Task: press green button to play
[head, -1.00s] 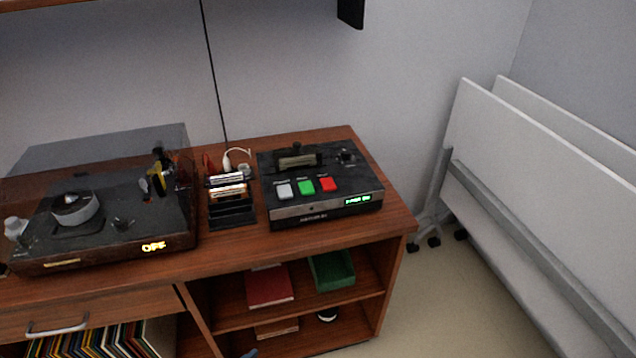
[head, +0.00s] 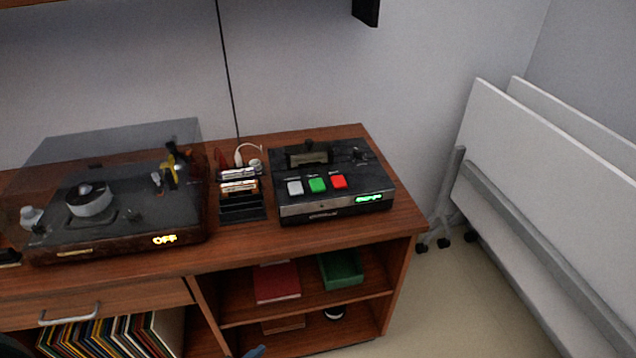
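A black tape player (head: 300,210) stands at the right end of the wooden cabinet top. A white button (head: 295,188), the green button (head: 317,185) and a red button (head: 339,182) sit in a row on its top, green in the middle. A small green-lit display (head: 369,198) glows on its front; its text is too blurred to read. A dark raised slot piece (head: 308,154) is at the back of its top.
A rack of cassettes (head: 240,197) stands just left of the player. A turntable (head: 125,218) with a clear lid and a lit "OFF" sign is further left. Shelves below hold a red box (head: 277,282) and a green bin (head: 341,269). White folded tables (head: 550,180) stand at the right.

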